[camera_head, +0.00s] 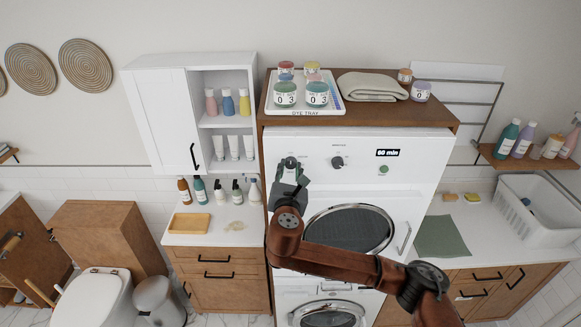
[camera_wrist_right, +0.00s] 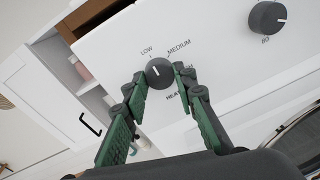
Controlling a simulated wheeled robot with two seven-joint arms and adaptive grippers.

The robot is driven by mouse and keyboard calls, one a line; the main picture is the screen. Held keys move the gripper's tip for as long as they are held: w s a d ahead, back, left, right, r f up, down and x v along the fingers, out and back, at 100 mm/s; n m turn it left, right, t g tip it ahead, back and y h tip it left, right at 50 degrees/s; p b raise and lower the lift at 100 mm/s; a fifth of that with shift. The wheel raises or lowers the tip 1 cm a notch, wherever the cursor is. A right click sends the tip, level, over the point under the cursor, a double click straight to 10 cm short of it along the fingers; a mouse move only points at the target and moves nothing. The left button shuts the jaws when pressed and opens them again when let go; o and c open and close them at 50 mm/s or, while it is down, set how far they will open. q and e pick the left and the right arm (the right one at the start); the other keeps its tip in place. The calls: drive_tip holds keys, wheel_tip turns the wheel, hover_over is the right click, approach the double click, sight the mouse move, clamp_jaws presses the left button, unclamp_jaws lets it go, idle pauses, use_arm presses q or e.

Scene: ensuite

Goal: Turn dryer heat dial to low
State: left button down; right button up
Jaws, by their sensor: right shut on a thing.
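The white dryer (camera_head: 400,205) stands mid-picture in the head view, its control panel facing me. My right gripper (camera_head: 290,170) is at the left part of that panel, largely covering the heat dial there. In the right wrist view, the dark round heat dial (camera_wrist_right: 159,73) sits between the two green fingers of my right gripper (camera_wrist_right: 160,78), which is shut on it. The dial's short white mark points upward, roughly toward the LOW label (camera_wrist_right: 147,50). The MEDIUM label (camera_wrist_right: 179,47) is up and right; the lowest label is partly hidden. My left gripper is not in view.
A second dial (camera_wrist_right: 267,17), the timer, is to the right; it also shows in the head view (camera_head: 337,162). The display (camera_head: 388,153) reads 60 min above a green button (camera_head: 384,169). A wall cabinet (camera_head: 165,115) stands left of the dryer. A dye tray (camera_head: 333,106) is on top.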

drive_tip(key=shift+f, duration=0.15)
idle(0.3)
drive_tip(key=o, duration=1.2)
drive_tip(key=shift+c, duration=0.2)
drive_tip(key=s+r, duration=0.1)
drive_tip(key=s, duration=1.1)
drive_tip(key=shift+a, duration=0.3)
